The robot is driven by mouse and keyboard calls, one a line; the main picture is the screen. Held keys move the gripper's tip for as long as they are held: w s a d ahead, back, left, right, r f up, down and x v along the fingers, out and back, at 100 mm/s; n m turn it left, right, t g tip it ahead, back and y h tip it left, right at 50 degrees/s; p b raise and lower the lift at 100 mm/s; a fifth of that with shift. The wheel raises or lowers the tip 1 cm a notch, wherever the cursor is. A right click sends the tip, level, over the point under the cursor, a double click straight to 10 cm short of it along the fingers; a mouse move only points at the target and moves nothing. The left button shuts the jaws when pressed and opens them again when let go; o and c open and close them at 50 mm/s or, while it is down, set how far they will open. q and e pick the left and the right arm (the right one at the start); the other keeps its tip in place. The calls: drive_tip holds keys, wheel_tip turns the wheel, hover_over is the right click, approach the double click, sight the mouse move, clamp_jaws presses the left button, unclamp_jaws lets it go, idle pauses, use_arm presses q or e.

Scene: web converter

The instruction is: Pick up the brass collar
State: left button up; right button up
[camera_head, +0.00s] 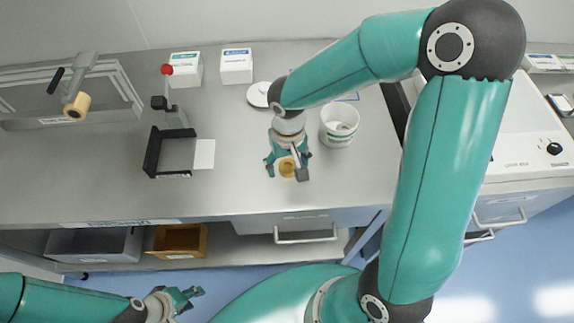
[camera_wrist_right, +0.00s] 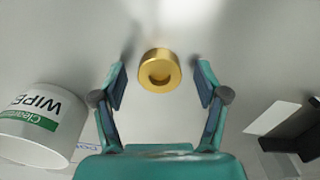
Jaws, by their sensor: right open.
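The brass collar (camera_head: 287,167) is a short gold ring on the steel bench top. It shows clearly in the right wrist view (camera_wrist_right: 159,71), with a dark recess in its face. My right gripper (camera_head: 287,172) is over it, pointing down. In the right wrist view the two fingers (camera_wrist_right: 160,80) are spread, one on each side of the collar, with gaps on both sides. My left gripper (camera_head: 195,292) is empty and low at the left, in front of the bench and away from the collar; its fingers look apart.
A white wipes tub (camera_head: 339,124) stands close to my right gripper, also in the right wrist view (camera_wrist_right: 43,125). A black bracket fixture (camera_head: 152,152) with a red-knobbed lever (camera_head: 167,70) stands left. White boxes (camera_head: 236,66) are behind.

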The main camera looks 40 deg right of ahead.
clamp_jaws()
idle(0.3)
drive_tip(key=shift+r, duration=0.15)
